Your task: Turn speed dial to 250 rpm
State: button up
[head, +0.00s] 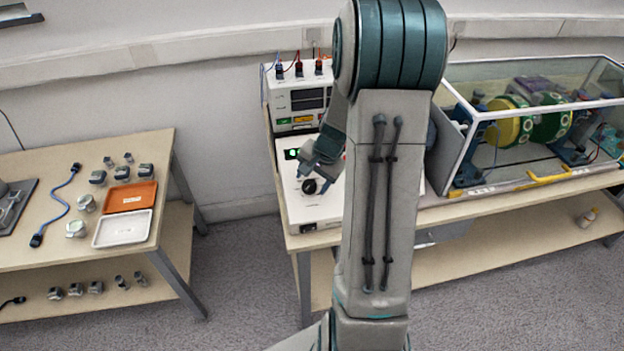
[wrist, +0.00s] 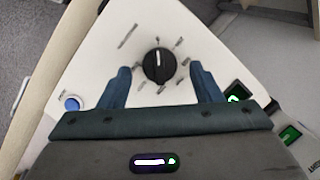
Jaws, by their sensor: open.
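The speed dial (wrist: 159,65) is a round black knob with a white pointer line, on a white panel with marks around it. In the wrist view its pointer faces the top of the picture; the printed numbers are too small to read. The dial also shows in the head view (head: 311,186). My gripper (wrist: 163,75) is open, with one blue finger on each side of the dial and a gap to it on both sides. In the head view my gripper (head: 316,165) is just above the dial, and my arm hides the right part of the control box (head: 303,215).
A clear-walled case (head: 470,150) with a motor rig is at right. A side table (head: 70,235) with trays stands at left.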

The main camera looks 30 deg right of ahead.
jog(key=shift+w+a+f, duration=0.1)
jog(key=shift+f, duration=0.35)
jog(key=c, duration=1)
jog(key=shift+b, duration=0.3)
